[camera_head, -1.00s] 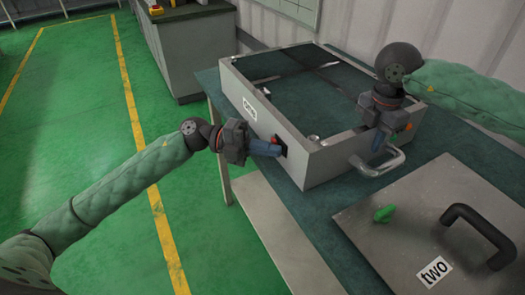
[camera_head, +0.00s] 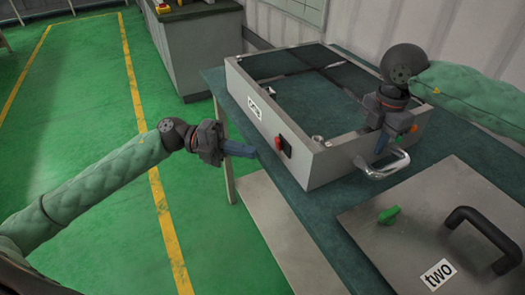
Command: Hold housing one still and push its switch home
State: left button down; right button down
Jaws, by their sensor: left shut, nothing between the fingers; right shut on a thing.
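Housing one (camera_head: 312,168) is an open grey metal frame on the dark green table, with a label (camera_head: 255,107) on its left wall. Its switch (camera_head: 282,146), red on a black plate, sits in that same wall near the front corner. My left gripper (camera_head: 250,153) is shut and empty, a short gap to the left of the switch. My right gripper (camera_head: 381,150) is shut at the silver handle (camera_head: 385,168) on the housing's front wall. The gripped part of the handle is partly hidden by the fingers.
A metal plate labelled two (camera_head: 415,235) lies on the table at the front right, with a green knob (camera_head: 389,214) and a black handle (camera_head: 485,232). A grey cabinet (camera_head: 203,50) stands behind. Green floor lies open at the left.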

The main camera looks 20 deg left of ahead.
pick_arm(q)
jog(key=a, duration=0.6)
pick_arm(e)
jog(key=shift+d, duration=0.1)
pick_arm(q)
jog(key=shift+a, duration=0.1)
pick_arm(e)
jog(key=shift+w, duration=0.1)
jog(key=c, duration=1.2)
grip_release()
